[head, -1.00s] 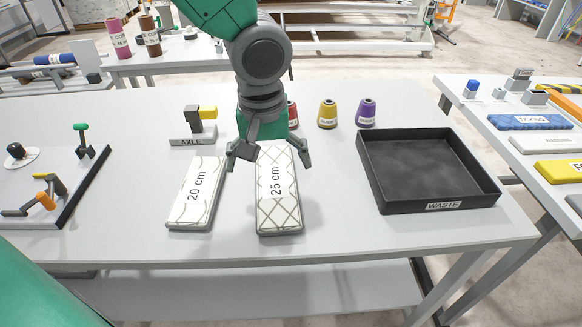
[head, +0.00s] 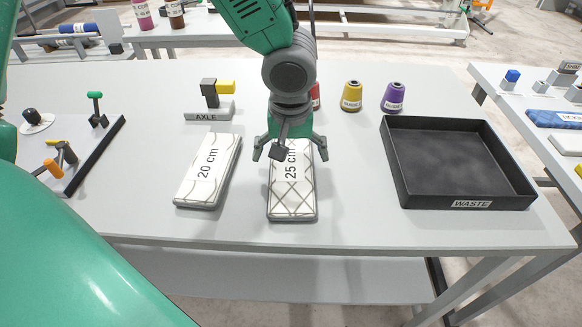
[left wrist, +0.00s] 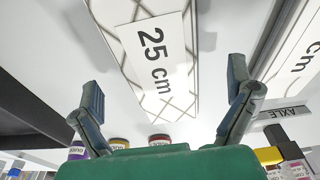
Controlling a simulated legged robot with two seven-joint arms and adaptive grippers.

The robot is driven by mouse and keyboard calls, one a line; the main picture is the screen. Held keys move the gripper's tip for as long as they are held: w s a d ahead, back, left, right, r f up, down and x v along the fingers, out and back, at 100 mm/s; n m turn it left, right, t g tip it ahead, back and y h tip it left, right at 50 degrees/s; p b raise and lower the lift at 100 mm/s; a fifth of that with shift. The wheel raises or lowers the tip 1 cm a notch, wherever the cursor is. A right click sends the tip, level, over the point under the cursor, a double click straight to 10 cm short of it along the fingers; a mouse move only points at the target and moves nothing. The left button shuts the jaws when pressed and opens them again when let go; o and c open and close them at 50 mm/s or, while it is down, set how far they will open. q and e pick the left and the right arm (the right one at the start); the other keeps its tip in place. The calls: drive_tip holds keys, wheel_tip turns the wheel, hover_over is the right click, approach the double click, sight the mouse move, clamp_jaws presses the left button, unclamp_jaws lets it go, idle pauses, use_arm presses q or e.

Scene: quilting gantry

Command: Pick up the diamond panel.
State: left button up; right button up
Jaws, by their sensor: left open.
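The diamond panel (head: 292,195) is a white padded block with crossed grey lines and a "25 cm" label, lying flat on the table. My left gripper (head: 290,153) is open above its far part, with one finger to each side. In the left wrist view the panel (left wrist: 180,95) lies between and beyond the two open fingers (left wrist: 165,105), and nothing is held. A similar panel with curved lines, marked "20 cm" (head: 208,172), lies to the left. It also shows in the left wrist view (left wrist: 290,50). My right gripper is not in view.
A black WASTE tray (head: 398,175) stands on the right of the table. Yellow (head: 351,97) and purple (head: 393,98) spools and a partly hidden red one (head: 315,97) stand behind. The AXLE stand (head: 209,110) is at the back left. The table's front strip is clear.

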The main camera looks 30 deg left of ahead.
sight(292, 162)
use_arm(q)
drive_tip(key=f, duration=0.3)
drive_tip(key=shift+w, duration=0.3)
drive_tip(key=shift+r, duration=0.1)
drive_tip(key=c, duration=1.1)
